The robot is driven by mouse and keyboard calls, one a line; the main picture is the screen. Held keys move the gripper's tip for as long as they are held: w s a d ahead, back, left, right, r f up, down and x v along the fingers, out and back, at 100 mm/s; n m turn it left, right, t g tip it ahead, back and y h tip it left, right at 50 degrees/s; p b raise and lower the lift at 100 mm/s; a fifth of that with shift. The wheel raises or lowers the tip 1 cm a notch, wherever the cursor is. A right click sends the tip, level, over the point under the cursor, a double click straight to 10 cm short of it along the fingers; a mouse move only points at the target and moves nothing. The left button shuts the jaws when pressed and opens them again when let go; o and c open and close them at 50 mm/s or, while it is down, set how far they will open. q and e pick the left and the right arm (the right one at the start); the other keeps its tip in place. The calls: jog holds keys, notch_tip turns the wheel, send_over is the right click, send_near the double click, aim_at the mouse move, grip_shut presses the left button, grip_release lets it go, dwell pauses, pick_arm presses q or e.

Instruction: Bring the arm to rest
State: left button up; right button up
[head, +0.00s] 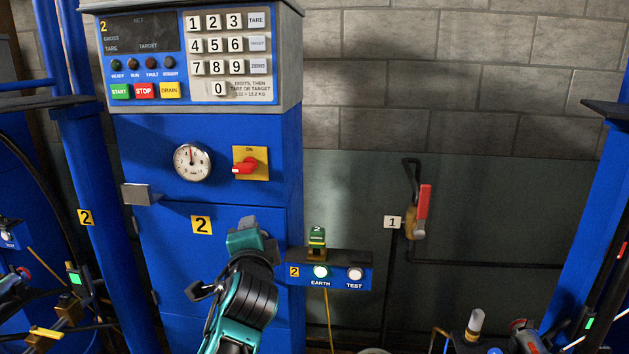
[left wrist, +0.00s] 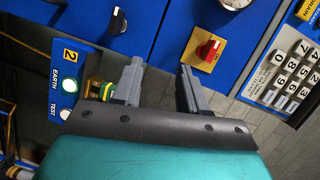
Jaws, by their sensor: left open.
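My left gripper (head: 252,236) is in front of the lower door of the blue scale cabinet (head: 160,260), left of the small EARTH/TEST box. In the left wrist view its two grey fingers (left wrist: 160,72) are apart with nothing between them. They point toward the cabinet front, apart from the red rotary switch (left wrist: 207,48). My left arm rises from the bottom of the head view and hides part of the cabinet door. My right gripper is not in view.
The EARTH/TEST box (head: 300,283) sits close right of the gripper, with a green clamp (head: 317,237) above it and a yellow cable below. A black knob (left wrist: 117,20) shows in the wrist view. A red-handled lever (head: 422,210) is on the wall. Clutter stands at lower right.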

pick_arm(q)
jog(key=s+f+n+g+h, duration=0.15)
jog(key=s+f, duration=0.35)
jog(key=f, duration=0.7)
jog(key=s+f+n+g+h, duration=0.2)
jog(key=s+f+n, duration=0.2)
jog(key=s+f, duration=0.5)
jog(key=s+a+f+n+g+h, duration=0.1)
jog(key=s+f+n+h, duration=0.1)
jog(key=s+f+n, duration=0.3)
jog(key=s+f, duration=0.4)
jog(key=s, duration=0.5)
jog(key=shift+s+f+g+h, duration=0.35)
jog(key=shift+f, duration=0.05)
jog(key=shift+a, duration=0.15)
